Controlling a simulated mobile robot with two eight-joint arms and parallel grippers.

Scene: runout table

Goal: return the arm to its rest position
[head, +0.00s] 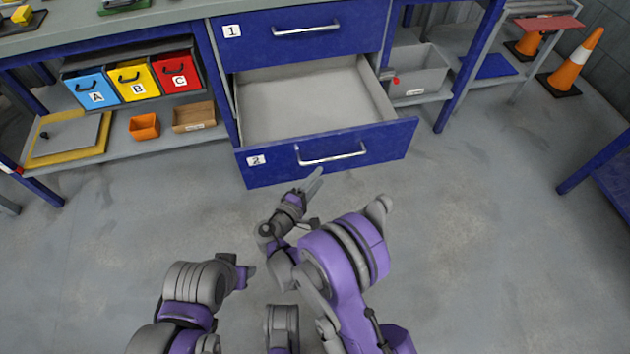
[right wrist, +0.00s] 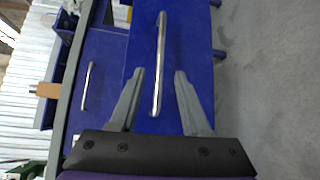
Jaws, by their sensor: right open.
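My right gripper (head: 314,182) is open and empty just in front of the lower blue drawer, labelled 2 (head: 385,143). In the right wrist view its two fingers (right wrist: 160,73) lie to either side of the drawer's metal handle (right wrist: 159,50). They do not grip the handle. In the head view the handle (head: 332,155) sits just beyond the fingertips. Drawer 2 is pulled out and its grey inside looks empty. My left arm is low at the left of my right arm; I cannot make out its jaws.
The upper drawer, labelled 1 (head: 300,35), is shut. Blue (head: 92,90), yellow (head: 138,82) and red (head: 176,73) bins stand on the left shelf above an orange box (head: 144,126). A traffic cone (head: 578,62) stands far right. The floor at the right is clear.

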